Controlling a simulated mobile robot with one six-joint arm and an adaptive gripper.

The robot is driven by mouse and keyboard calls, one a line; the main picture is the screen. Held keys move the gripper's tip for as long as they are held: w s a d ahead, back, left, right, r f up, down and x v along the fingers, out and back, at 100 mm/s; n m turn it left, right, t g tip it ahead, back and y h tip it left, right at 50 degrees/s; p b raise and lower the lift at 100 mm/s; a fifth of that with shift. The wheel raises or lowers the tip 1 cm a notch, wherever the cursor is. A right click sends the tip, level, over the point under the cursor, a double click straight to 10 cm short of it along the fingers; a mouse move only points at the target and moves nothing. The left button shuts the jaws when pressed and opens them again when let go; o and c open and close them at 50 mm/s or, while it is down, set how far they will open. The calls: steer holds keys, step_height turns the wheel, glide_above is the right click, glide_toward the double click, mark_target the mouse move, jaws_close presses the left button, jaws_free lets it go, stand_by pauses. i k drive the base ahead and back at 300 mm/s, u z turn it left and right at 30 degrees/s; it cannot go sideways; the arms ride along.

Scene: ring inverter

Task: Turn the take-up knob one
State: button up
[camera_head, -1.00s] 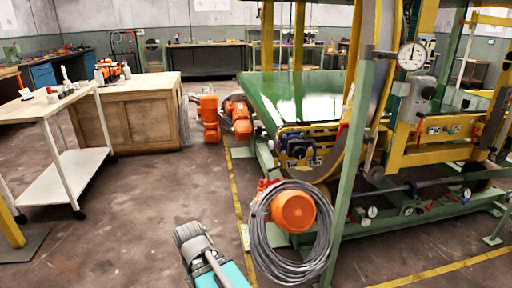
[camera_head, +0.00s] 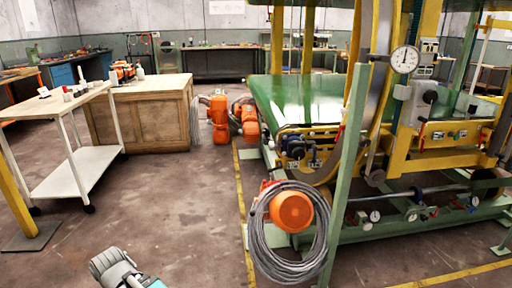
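The ring machine stands at the right, with a green table (camera_head: 300,95) and a yellow frame. A black round knob (camera_head: 430,97) sits on a grey box below a white dial gauge (camera_head: 405,59). A dark blue and black fitting (camera_head: 295,146) sits at the near edge of the green table. Small dial-like parts (camera_head: 375,216) line the low green rail. I cannot tell which of these is take-up knob one. Part of my arm, grey and teal, shows at the bottom left of centre, well apart from the machine. My gripper's fingers do not show.
An orange motor (camera_head: 291,210) with a coiled grey cable (camera_head: 262,240) hangs by a green post (camera_head: 346,165). More orange motors (camera_head: 219,120) stand beyond it. A white cart (camera_head: 75,172) and a wooden cabinet (camera_head: 150,118) are at left. The brown floor between is open.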

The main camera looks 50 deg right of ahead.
mark_target(271, 145)
steer(key=u, duration=1.15)
steer(key=i, duration=0.6)
steer(key=z, duration=2.7)
